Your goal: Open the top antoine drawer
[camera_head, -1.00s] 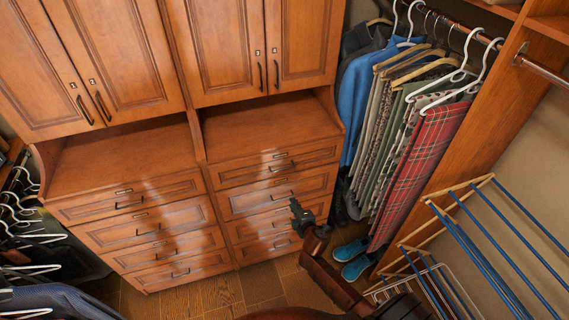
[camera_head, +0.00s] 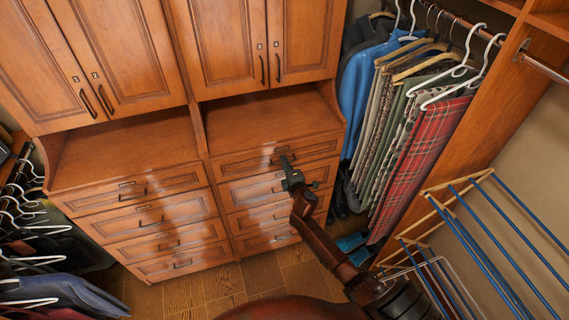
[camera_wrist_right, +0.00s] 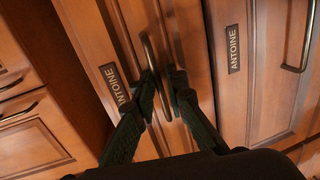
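The top drawer (camera_head: 312,150) of the right-hand cabinet is shut, flush with the drawers below. A small label sits above its dark bar handle. My right gripper (camera_head: 287,167) is at that handle and hides part of it. In the right wrist view its two dark fingers (camera_wrist_right: 164,84) are close together with a narrow gap. A bar handle (camera_wrist_right: 147,48) runs behind and between the fingertips. I cannot tell whether they press on it. Plates reading ANTOINE (camera_wrist_right: 234,49) show on the fronts to either side. My left gripper is not in view.
Another drawer stack (camera_head: 140,215) stands to the left, all shut. Doors with bar handles are above. Trousers on hangers (camera_head: 425,150) and a rack with blue rods (camera_head: 480,235) are at right. Blue shoes (camera_head: 352,242) lie on the floor. Clothes hang at lower left.

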